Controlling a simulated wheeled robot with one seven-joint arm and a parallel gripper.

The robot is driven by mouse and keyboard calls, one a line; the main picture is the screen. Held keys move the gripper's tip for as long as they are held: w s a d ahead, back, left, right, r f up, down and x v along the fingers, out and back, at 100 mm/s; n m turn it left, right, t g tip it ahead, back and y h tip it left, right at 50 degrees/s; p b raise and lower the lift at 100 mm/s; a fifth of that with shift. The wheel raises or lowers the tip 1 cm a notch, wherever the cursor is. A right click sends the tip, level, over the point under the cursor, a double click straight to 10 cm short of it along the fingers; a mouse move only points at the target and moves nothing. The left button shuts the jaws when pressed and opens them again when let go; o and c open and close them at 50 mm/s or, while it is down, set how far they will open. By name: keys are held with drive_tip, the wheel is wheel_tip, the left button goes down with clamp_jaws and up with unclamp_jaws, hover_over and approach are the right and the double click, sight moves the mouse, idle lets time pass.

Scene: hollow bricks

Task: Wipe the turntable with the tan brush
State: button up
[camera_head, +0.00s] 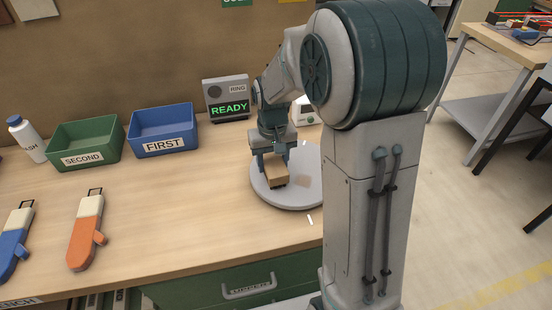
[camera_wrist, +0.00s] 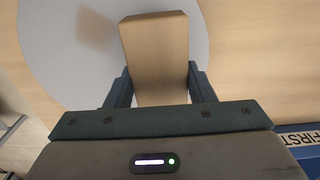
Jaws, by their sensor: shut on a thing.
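The tan brush (camera_head: 276,174) is a block with a dark lower edge, and it is over the left part of the turntable (camera_head: 290,202). My gripper (camera_head: 273,160) is shut on the brush from above. In the wrist view the brush (camera_wrist: 155,45) sticks out between the two fingers of my gripper (camera_wrist: 158,85). The turntable is a round light grey disc, also behind the brush in the wrist view (camera_wrist: 50,55). A faint brownish patch (camera_head: 303,181) lies on the disc, right of the brush. I cannot tell whether the brush touches the disc.
A green bin marked SECOND (camera_head: 84,146) and a blue bin marked FIRST (camera_head: 163,130) stand at the back left. A grey box reading READY (camera_head: 228,100) stands behind the turntable. An orange tool (camera_head: 86,232) and a blue tool (camera_head: 15,240) lie at the left. Bare table lies between.

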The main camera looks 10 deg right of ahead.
drive_tip(key=shift+r+p, duration=2.3)
drive_tip(key=shift+r, duration=0.7)
drive_tip(key=shift+w+r, duration=0.1)
drive_tip(key=shift+r+p, duration=1.15)
drive_tip(key=shift+r, duration=0.35)
drive_tip(key=shift+f, duration=0.1)
